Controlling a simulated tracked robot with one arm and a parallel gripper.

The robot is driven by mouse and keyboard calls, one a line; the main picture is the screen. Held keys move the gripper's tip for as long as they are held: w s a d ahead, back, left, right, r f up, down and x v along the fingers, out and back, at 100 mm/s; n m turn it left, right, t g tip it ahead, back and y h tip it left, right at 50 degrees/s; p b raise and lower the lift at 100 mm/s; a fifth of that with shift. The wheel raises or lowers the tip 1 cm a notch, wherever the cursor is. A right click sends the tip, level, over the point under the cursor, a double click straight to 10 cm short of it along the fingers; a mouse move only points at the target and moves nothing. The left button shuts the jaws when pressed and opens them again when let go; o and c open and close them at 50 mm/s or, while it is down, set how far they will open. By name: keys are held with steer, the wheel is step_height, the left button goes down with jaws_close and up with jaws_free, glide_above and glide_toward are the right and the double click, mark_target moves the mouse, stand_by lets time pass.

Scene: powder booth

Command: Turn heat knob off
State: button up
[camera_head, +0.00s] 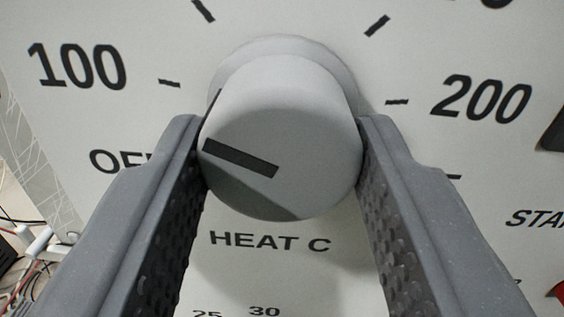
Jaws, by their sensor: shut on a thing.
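The heat knob (290,125) is a light grey round knob on a white panel, above the label "HEAT C". Its black pointer mark (240,158) points left and slightly up, between the "OFF" marking (115,160) and the "100" marking (78,66). My gripper (282,150) is shut on the knob, with one dark textured finger on its left side and one on its right. The left finger covers part of "OFF" and any tick mark beside it.
The white panel (300,262) fills most of the view, with a "200" marking (482,100) at right. A second scale with "25" and "30" shows below. Part of a red thing (559,291) is at the lower right edge. Wires (35,245) show at lower left.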

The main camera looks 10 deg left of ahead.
steer(key=n+p, duration=0.2)
steer(key=n, duration=0.3)
steer(key=shift+d+f+n, duration=0.1)
steer(key=shift+d+n, duration=0.05)
steer(key=shift+n, duration=0.15)
steer(key=n+p, duration=0.2)
steer(key=n, duration=0.2)
steer(key=shift+n, duration=0.4)
steer(key=o, duration=1)
steer(key=shift+w, duration=0.15)
steer(key=shift+c, duration=0.2)
steer(key=shift+s+d, duration=0.1)
steer(key=shift+s, duration=0.5)
steer(key=v, duration=1.2)
steer(key=shift+s+r, duration=0.3)
steer(key=shift+s, duration=0.05)
